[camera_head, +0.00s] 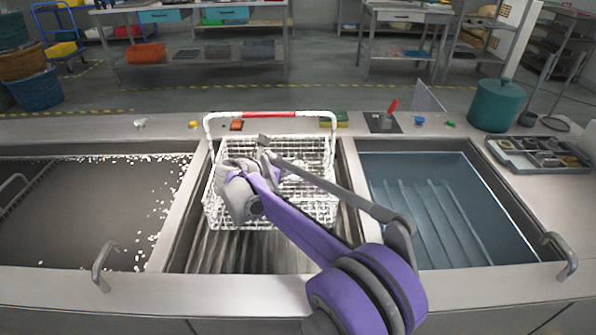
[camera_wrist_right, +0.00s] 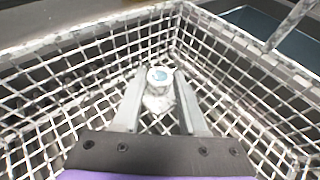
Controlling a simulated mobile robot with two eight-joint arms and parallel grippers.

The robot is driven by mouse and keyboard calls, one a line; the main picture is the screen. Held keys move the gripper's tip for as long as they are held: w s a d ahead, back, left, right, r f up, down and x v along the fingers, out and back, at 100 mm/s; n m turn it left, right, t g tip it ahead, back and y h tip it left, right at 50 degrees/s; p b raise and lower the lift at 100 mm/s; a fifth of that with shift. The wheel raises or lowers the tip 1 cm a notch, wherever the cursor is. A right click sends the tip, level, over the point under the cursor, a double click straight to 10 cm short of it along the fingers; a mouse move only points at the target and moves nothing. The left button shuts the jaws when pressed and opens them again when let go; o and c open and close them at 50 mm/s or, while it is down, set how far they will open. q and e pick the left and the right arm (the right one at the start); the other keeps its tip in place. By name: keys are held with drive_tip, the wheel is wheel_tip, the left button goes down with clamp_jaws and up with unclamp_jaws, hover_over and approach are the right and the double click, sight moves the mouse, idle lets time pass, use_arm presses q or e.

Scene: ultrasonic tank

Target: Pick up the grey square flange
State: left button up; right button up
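My right gripper (camera_wrist_right: 160,80) is inside the white wire basket (camera_head: 212,195), its two fingers apart. A small pale grey piece with a round bluish centre (camera_wrist_right: 160,77) lies between or just beyond the fingertips; I cannot tell whether they touch it. Its outline is unclear, so I cannot be sure that it is the grey square flange. In the head view my right wrist and forearm cover much of the basket, and a pale grey shape (camera_head: 293,172) shows beside them. My left gripper is not in view.
The basket has a handle with a red grip (camera_head: 268,114) and sits over the middle tank. A tank with white specks (camera_head: 95,205) is at left, a blue-water tank (camera_head: 430,205) at right. A parts tray (camera_head: 505,160) and teal pot (camera_head: 497,105) stand far right.

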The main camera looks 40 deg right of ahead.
clamp_jaws()
